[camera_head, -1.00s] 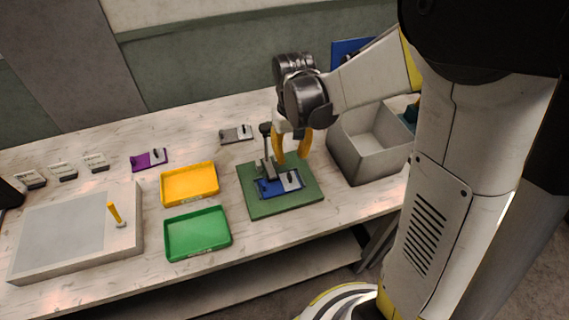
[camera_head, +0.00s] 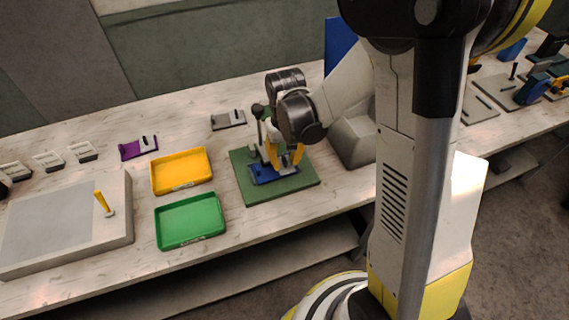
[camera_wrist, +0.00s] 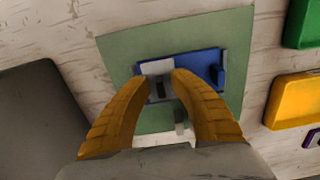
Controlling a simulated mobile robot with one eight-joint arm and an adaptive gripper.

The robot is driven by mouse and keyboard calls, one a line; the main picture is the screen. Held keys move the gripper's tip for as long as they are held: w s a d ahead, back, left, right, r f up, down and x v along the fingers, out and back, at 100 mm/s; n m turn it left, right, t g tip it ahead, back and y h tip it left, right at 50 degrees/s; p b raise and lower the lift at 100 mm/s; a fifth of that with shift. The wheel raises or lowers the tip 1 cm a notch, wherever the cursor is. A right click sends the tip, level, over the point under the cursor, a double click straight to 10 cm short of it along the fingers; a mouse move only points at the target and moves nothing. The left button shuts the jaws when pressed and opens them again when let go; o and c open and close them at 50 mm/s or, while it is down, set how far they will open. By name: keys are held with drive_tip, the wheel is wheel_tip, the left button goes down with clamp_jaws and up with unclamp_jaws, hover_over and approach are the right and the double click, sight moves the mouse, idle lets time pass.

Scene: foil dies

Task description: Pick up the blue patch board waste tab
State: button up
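The blue patch board (camera_head: 262,175) lies on a green base (camera_head: 300,183) on the bench. In the wrist view the blue board (camera_wrist: 207,62) carries a pale grey tab (camera_wrist: 157,67) at its left end, with a small dark upright (camera_wrist: 160,88) on it. My gripper (camera_head: 285,160) is low over the board. In the wrist view my gripper's orange fingers (camera_wrist: 165,76) stand apart on either side of the dark upright. Gaps seem to show beside it; contact cannot be told. In the head view the fingers hide the tab.
A dark clamp post (camera_head: 258,112) stands on the green base close by my gripper. A yellow tray (camera_head: 180,172) and a green tray (camera_head: 190,221) lie to the left. A grey bin (camera_head: 352,138) is close on the right. Purple (camera_head: 130,151) and grey (camera_head: 228,120) boards lie behind.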

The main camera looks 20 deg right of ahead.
clamp_jaws()
drive_tip(key=shift+r, duration=0.15)
drive_tip(key=shift+r, duration=0.25)
wheel_tip(320, 180, up, 4)
drive_tip(key=shift+d+r+p, duration=0.1)
drive_tip(key=shift+d+p, duration=0.05)
drive_tip(key=shift+p, duration=0.9)
drive_tip(key=s+d+r+p, duration=0.3)
drive_tip(key=s+d+r, duration=0.3)
drive_tip(key=d, duration=0.3)
wheel_tip(320, 180, up, 7)
drive_tip(key=p, duration=0.5)
drive_tip(key=shift+s+d, duration=0.2)
drive_tip(key=shift+s, duration=0.1)
